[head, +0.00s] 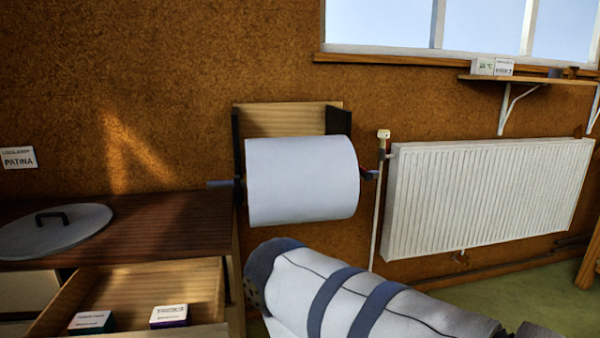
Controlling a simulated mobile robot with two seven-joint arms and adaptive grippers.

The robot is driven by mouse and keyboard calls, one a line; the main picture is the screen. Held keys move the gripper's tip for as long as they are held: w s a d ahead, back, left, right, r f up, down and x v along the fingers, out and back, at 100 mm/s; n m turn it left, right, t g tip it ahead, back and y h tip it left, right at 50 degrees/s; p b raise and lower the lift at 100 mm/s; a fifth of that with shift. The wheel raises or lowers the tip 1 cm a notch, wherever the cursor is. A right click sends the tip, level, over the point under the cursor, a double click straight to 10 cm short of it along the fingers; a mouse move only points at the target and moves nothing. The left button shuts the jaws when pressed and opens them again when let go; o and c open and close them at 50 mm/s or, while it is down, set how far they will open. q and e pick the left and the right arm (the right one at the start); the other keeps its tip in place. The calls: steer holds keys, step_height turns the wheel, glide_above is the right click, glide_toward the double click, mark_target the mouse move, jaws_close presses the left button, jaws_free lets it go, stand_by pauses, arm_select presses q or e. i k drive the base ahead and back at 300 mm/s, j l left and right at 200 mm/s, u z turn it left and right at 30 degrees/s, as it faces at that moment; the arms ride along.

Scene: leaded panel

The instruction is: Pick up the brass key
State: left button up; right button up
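I see no brass key in the head view. A white arm link of mine with grey bands crosses the lower middle and comes in from the lower right. Neither gripper shows, so I cannot see what they hold. An open wooden drawer (205,280) at the lower left holds two small labelled boxes, one with a teal side (92,322) and one with a purple side (170,316). The drawer's near part is cut off by the picture's bottom edge.
A dark wooden cabinet top (170,225) carries a round grey lid (50,232). A large white roll (302,180) hangs on a wall holder. A white radiator (485,195) stands right, below a shelf (535,79) with small boxes. Green floor (540,292) shows lower right.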

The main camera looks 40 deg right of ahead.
mark_target(572, 69)
steer(key=z, duration=2.85)
steer(key=i+l+z, duration=0.1)
steer(key=i+z, duration=0.4)
steer(key=i, duration=1.75)
